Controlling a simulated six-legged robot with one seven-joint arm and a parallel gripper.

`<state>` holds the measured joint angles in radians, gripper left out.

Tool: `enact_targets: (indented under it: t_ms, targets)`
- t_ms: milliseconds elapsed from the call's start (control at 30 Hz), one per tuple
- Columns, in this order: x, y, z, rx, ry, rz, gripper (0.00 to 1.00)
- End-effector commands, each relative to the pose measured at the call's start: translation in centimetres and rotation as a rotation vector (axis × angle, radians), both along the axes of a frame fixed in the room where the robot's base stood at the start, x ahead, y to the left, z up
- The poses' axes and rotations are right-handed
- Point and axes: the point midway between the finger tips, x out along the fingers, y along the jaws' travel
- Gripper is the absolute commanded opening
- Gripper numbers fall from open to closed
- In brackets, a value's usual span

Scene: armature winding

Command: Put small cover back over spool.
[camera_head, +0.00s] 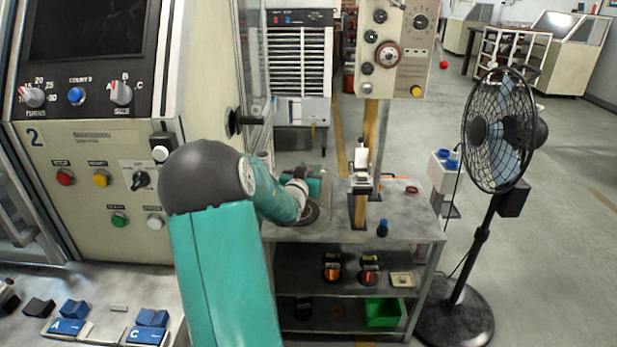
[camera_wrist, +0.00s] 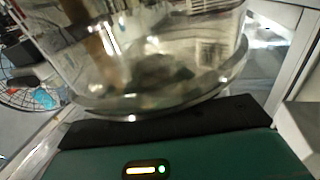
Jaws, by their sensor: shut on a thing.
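A clear, see-through round cover, the small cover (camera_wrist: 150,75), fills the upper part of the wrist view, close to the camera, with its curved rim just beyond the black front edge of my gripper. My gripper (camera_head: 314,186) is shut on it. In the head view the gripper is at the end of my green arm, over the back left of the metal work table, and partly hidden by the arm. The cover cannot be made out there. A dark round disc (camera_head: 309,214) lies under the wrist. I cannot make out the spool with certainty.
Coils and a green bin (camera_head: 383,312) sit on shelves below. A fan (camera_head: 500,130) stands right; a control cabinet (camera_head: 90,190) stands left.

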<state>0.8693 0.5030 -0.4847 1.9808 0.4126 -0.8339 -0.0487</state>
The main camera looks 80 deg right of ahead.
Motion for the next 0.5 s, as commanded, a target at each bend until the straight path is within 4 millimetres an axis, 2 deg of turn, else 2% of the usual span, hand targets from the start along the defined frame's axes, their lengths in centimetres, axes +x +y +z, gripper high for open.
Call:
enact_targets:
  t_ms: [500]
  targets:
    - [1.4,-6.5,0.1,-0.003,0.001,0.0,0.0]
